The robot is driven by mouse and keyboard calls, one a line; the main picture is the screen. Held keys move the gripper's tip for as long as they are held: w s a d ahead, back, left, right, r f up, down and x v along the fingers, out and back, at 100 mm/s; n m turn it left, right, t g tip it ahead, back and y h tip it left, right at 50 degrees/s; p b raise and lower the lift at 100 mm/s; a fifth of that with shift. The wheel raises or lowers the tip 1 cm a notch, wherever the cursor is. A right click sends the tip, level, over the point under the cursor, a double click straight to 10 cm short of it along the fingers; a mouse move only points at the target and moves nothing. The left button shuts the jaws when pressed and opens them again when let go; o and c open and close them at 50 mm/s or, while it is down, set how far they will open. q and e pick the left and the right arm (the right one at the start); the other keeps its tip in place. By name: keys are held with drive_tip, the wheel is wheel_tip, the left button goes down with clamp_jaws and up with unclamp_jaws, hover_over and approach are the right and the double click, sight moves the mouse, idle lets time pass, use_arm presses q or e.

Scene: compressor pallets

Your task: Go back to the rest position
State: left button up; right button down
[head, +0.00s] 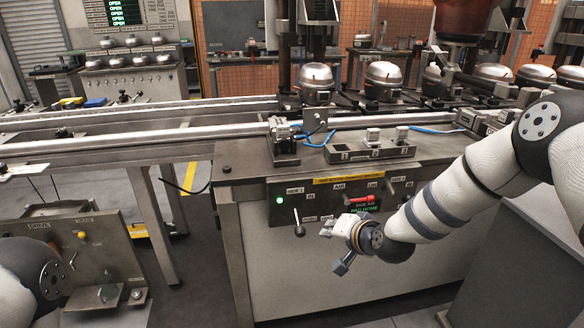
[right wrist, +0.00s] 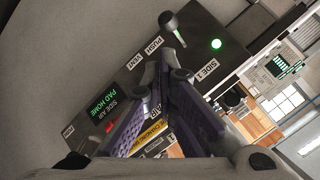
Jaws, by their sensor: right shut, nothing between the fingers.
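My right arm reaches in from the right in the head view. My right gripper (head: 329,229) is in front of the control panel (head: 285,211) on the bench front, to the right of the black-knobbed lever (head: 299,229). In the right wrist view the fingers of my right gripper (right wrist: 168,67) are closed together with nothing between them. They point toward the panel, and the lever knob (right wrist: 168,19) shows beyond the tips. Whether the gripper touches the panel I cannot tell. Part of my left arm shows at the lower left; its gripper is out of view.
A green lamp (head: 279,200) is lit on the panel, and a red handle (head: 362,199) is at its right. The conveyor (head: 150,133) and several compressors (head: 316,78) are above and behind. A steel fixture marked DRIVE (head: 100,262) stands at the lower left.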

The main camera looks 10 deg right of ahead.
drive_tip(key=s+f+n+g, duration=0.1)
drive_tip(key=s+f+g, duration=0.1)
drive_tip(key=s+f, duration=0.5)
drive_tip(key=s+f+n+g, duration=0.1)
drive_tip(key=s+f+g, duration=0.2)
drive_tip(key=s, duration=0.8)
drive_tip(key=s+f+n+g, duration=0.1)
drive_tip(key=s+f+g, duration=0.1)
drive_tip(key=s+f, duration=0.55)
use_arm(q)
drive_tip(key=shift+w+r+t+p, duration=0.3)
drive_tip(key=shift+w+r+p, duration=0.25)
drive_tip(key=shift+w+r, duration=0.25)
use_arm(e)
drive_tip(key=s+d+r+n+g+h, duration=0.1)
drive_tip(key=s+d+g, duration=0.1)
drive_tip(key=s, duration=1.1)
drive_tip(key=s+d+r+n+g+h, duration=0.1)
drive_tip(key=s+g, duration=0.3)
drive_tip(key=s, duration=1)
drive_tip(key=shift+s+d+r+n+h, duration=0.25)
drive_tip(key=shift+d+r+n+h, duration=0.15)
drive_tip(key=shift+d+r+n, duration=0.45)
